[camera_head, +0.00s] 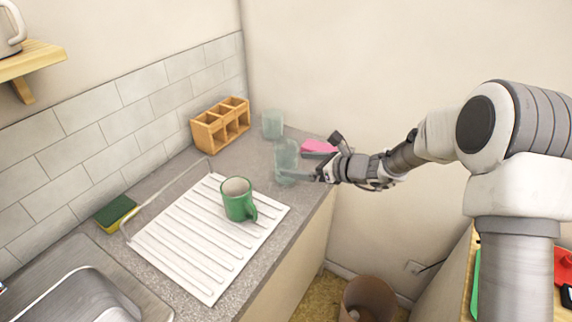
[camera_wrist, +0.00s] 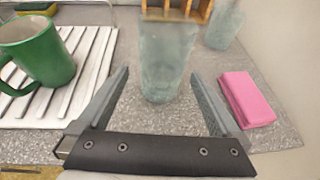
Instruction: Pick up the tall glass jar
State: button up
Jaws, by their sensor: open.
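A tall, pale, see-through glass jar (camera_head: 287,160) stands upright on the grey counter near its right end. In the wrist view the jar (camera_wrist: 166,62) is straight ahead, its lower part showing between my two fingertips. My gripper (camera_head: 304,168) is open, reaching in from the right at the jar's side, with one finger on each side of the jar in the wrist view (camera_wrist: 160,76). I see no clear contact between fingers and jar. A second, shorter-looking glass (camera_head: 272,125) stands behind it, also at the upper right of the wrist view (camera_wrist: 224,28).
A pink block (camera_wrist: 246,98) lies right of my gripper. A wooden compartment box (camera_head: 221,124) stands behind, against the tiles. A green mug (camera_head: 238,198) stands on the white drainboard (camera_head: 190,262) to the left. The wall closes off the counter's far end.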

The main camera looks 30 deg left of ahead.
aim_at(286, 162)
jog(key=shift+x, duration=2.75)
jog(key=shift+w+d+f, duration=0.1)
jog(key=shift+w, duration=0.05)
jog(key=shift+c, duration=0.3)
grip_shut()
